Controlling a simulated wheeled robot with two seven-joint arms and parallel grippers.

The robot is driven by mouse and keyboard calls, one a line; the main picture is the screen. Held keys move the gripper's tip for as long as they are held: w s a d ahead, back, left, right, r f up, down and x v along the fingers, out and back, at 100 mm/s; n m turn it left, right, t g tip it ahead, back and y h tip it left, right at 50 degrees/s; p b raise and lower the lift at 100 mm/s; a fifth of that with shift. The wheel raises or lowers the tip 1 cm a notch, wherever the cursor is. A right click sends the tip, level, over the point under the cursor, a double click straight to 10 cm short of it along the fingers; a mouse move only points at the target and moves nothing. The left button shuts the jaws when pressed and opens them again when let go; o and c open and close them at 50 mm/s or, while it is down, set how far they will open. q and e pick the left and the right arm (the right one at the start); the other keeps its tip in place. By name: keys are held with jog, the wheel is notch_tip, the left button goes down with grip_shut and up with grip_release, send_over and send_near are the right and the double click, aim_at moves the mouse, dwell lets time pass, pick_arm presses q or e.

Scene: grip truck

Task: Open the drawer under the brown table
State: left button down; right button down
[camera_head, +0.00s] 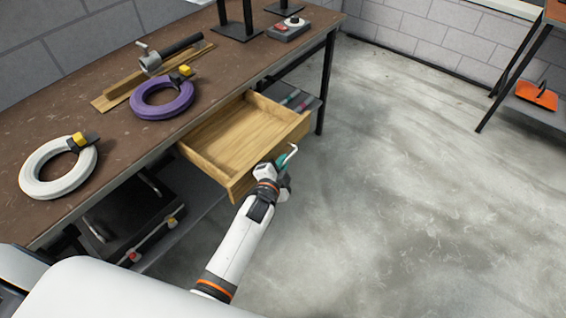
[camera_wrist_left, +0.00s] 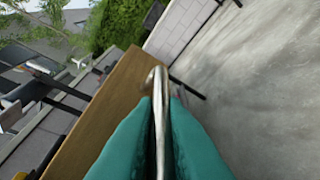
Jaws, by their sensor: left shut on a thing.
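The brown table (camera_head: 50,115) runs along the left side of the head view. The wooden drawer (camera_head: 225,150) under it is pulled out and its empty inside shows. Its metal handle (camera_head: 290,154) is on the front panel. My left gripper (camera_head: 284,163) is at the drawer front, with its teal fingers shut on the handle. In the left wrist view, the handle (camera_wrist_left: 158,80) runs between the two teal fingers (camera_wrist_left: 160,130), beside the wooden drawer front (camera_wrist_left: 95,125). My right gripper is not in view.
On the table are a white ring (camera_head: 35,180), a purple ring (camera_head: 150,106) and a metal tool on a wooden strip. A black case (camera_head: 130,215) sits on the shelf below. The concrete floor (camera_head: 390,200) to the right is clear.

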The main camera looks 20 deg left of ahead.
pick_arm(q)
jog(key=shift+f, duration=0.1)
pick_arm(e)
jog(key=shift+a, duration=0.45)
pick_arm(q)
jog(key=c, duration=1.5)
grip_release()
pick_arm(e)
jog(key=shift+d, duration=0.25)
pick_arm(q)
jog(key=shift+s, duration=0.2)
jog(key=v, duration=1.1)
jog(key=shift+s+r+p, duration=0.2)
jog(key=shift+s+p, duration=0.1)
jog(key=shift+s, duration=0.05)
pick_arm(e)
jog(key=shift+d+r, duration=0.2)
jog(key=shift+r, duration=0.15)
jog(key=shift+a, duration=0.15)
